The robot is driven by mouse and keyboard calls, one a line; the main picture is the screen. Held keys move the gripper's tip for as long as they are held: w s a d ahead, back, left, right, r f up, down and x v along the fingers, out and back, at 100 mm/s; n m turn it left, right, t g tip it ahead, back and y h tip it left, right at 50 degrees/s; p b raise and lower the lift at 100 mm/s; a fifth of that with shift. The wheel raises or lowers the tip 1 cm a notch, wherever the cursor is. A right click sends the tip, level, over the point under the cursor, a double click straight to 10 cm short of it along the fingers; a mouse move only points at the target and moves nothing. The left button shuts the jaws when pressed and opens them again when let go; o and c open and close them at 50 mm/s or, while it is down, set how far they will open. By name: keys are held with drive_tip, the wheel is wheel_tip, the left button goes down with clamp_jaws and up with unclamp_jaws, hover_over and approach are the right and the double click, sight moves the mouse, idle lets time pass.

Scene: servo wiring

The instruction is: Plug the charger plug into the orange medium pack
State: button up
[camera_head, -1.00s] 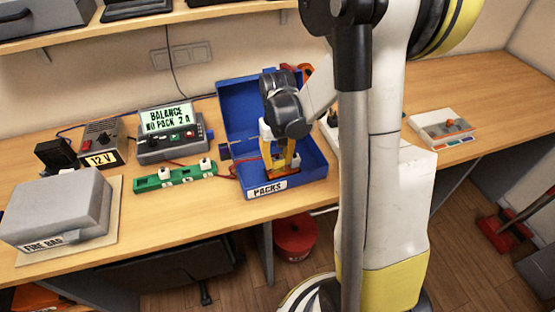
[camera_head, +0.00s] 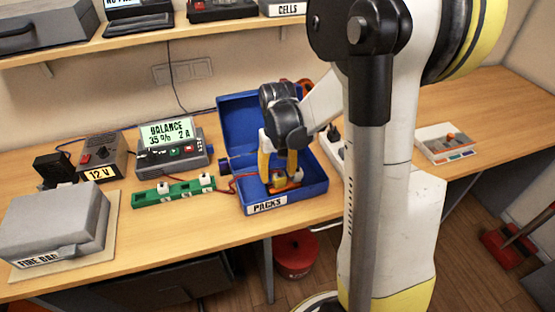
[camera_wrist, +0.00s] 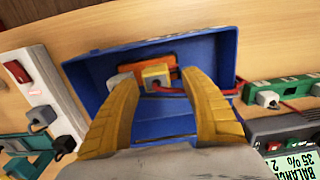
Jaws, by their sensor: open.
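The orange medium pack (camera_wrist: 140,70) lies in the blue packs box (camera_head: 317,190); in the head view it shows partly between the fingers. A yellow plug (camera_wrist: 156,77), apparently the charger plug, sits against the pack with a red lead running from it. How deep it sits cannot be told. My gripper (camera_wrist: 157,90) is open, its yellow fingers on either side of the plug and apart from it. In the head view my gripper (camera_head: 279,180) reaches down into the box. The charger (camera_head: 172,152) reads BALANCE 35% 2 A.
A grey plug end (camera_wrist: 119,81) is beside the yellow one. The box walls and raised lid (camera_head: 243,120) surround my gripper. A green board (camera_head: 176,191) with white plugs lies left, a white power strip (camera_wrist: 42,88) right of the box. The fire bag (camera_head: 55,222) is front left.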

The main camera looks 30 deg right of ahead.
sight(277, 176)
wheel_tip(277, 176, up, 10)
idle(0.3)
drive_tip(key=shift+a, duration=0.1)
idle(0.3)
drive_tip(key=s+a+r+n+t+b, duration=0.2)
drive_tip(key=s+a+t, duration=0.5)
drive_tip(key=s+a, duration=0.4)
drive_tip(key=shift+a+n+b, duration=0.4)
drive_tip(key=shift+a+b, duration=0.2)
drive_tip(key=shift+a, duration=0.55)
